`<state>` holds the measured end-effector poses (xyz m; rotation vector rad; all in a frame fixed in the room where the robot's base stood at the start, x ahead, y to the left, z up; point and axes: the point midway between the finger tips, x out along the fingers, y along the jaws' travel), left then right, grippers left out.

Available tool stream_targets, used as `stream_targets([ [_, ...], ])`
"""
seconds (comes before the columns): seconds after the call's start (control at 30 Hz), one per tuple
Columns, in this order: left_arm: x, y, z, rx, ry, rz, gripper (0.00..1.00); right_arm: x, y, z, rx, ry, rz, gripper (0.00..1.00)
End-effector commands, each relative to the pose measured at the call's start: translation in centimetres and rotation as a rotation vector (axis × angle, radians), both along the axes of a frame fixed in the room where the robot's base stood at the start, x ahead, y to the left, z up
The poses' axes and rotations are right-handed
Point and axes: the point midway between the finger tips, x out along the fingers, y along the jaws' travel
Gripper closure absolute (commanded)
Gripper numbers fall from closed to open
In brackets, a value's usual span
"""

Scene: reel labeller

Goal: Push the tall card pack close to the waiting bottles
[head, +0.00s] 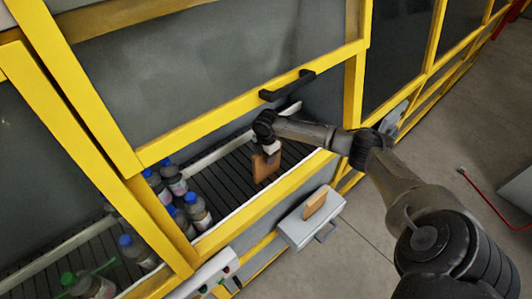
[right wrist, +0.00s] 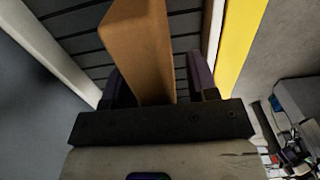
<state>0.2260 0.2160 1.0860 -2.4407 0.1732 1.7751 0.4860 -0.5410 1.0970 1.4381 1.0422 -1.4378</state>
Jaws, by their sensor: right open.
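The tall card pack (head: 262,168) is a brown upright block on the dark slatted conveyor (head: 235,172) inside the yellow-framed machine. My right gripper (head: 270,148) reaches in through the opening and points down at the pack, hiding its top part. In the right wrist view the pack (right wrist: 140,45) stands between the two dark fingers of the gripper (right wrist: 158,80), which are apart with a gap showing on the right side. The waiting bottles (head: 174,181), several with blue caps, stand on the conveyor left of the pack, with bare slats between. My left gripper is out of view.
A pale rail (head: 218,150) runs along the conveyor's far side. A yellow beam (head: 265,200) borders the near side. A raised yellow-framed door with a black handle (head: 287,86) is above. A green-capped bottle (head: 88,284) stands lower left.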

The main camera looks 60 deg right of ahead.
Motion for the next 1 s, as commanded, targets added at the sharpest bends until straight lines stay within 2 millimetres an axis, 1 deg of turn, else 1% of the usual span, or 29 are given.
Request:
stream_targets([
  [0.17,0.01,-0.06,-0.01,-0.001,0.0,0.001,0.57,-0.01,0.0,-0.01,0.0,0.0,0.0,0.48],
  [0.7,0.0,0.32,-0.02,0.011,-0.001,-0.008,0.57,-0.01,0.0,0.02,0.0,0.0,0.0,0.99],
  [1.0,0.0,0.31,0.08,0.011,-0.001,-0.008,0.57,-0.03,-0.01,0.06,0.0,0.0,0.0,1.0],
])
